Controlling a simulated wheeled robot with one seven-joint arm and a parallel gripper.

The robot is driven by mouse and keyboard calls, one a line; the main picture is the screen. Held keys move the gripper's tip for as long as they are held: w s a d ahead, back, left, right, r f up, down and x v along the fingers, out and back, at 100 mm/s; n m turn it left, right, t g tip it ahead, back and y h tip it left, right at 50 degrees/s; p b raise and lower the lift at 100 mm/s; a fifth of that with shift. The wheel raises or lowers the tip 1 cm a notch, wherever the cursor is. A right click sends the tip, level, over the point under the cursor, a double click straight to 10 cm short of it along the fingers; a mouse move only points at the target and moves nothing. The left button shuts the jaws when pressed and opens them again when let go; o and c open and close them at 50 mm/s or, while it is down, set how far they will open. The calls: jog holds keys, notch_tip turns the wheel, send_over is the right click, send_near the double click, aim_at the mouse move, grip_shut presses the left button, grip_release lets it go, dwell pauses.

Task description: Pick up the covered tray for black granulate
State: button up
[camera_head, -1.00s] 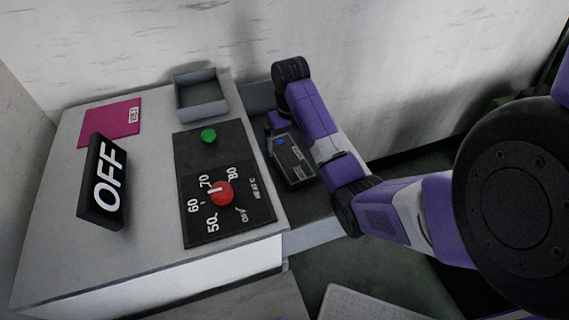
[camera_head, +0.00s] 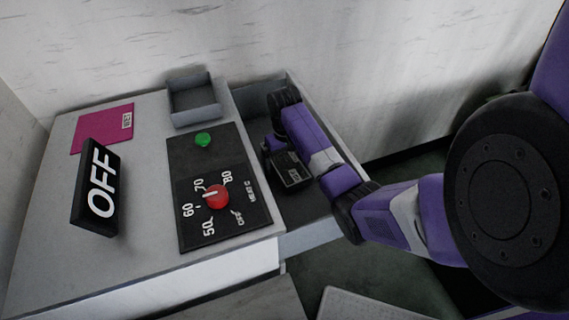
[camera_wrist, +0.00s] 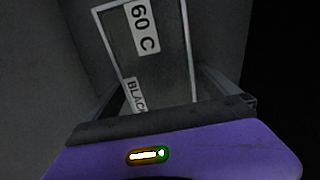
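The covered tray (camera_head: 292,175) is a dark box lying in an open grey drawer beside the machine. Its far part is hidden by my arm in the head view. In the wrist view the tray (camera_wrist: 165,62) shows a pale-rimmed dark cover with labels reading "60 C" and, partly cut off, "BLACK". My gripper (camera_head: 276,152) is down in the drawer, at the tray. In the wrist view my gripper (camera_wrist: 170,88) has its fingers apart, one on each side of the tray's near end. Contact between fingers and tray cannot be made out.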

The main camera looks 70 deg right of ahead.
jog(key=c, duration=1.8)
jog(key=shift+r, duration=0.1)
jog(key=shift+c, duration=0.4)
jog(key=shift+r, duration=0.1)
